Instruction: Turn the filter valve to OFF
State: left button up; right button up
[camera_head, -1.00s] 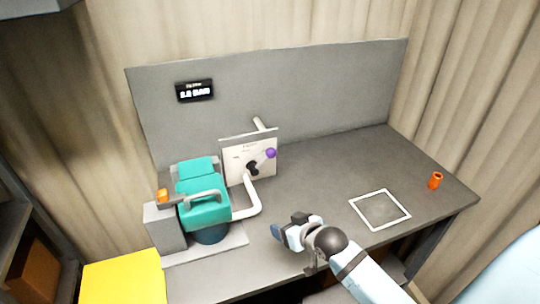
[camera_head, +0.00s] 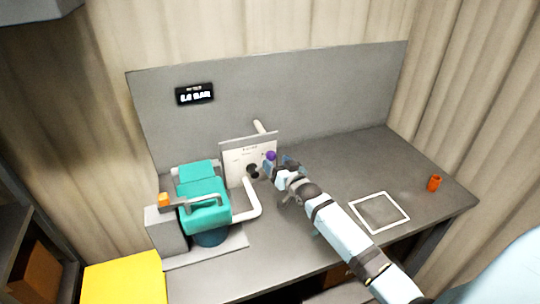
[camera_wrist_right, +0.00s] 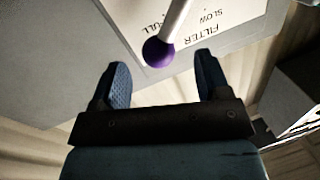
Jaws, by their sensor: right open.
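The filter valve has a white panel (camera_head: 238,155) standing on the bench, with a dark hub (camera_head: 253,171) and a lever ending in a purple knob (camera_head: 270,156). In the right wrist view the purple knob (camera_wrist_right: 158,52) and its pale lever rod (camera_wrist_right: 178,18) lie in front of the printed panel (camera_wrist_right: 215,25), which reads FILTER, SLOW and FULL. My right gripper (camera_head: 277,167) is at the knob, to the right of the panel. In the wrist view its two blue fingers (camera_wrist_right: 161,80) are apart, with the knob just beyond and between their tips. My left gripper is not seen.
A teal pump (camera_head: 203,207) with a grey block (camera_head: 165,230) and white pipe (camera_head: 254,200) stands left of the valve. A dark display (camera_head: 194,93) hangs on the grey back panel. A white square outline (camera_head: 402,213) and orange cup (camera_head: 434,183) are at right.

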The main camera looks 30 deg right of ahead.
aim_at(273, 159)
jog(key=shift+w, duration=2.25)
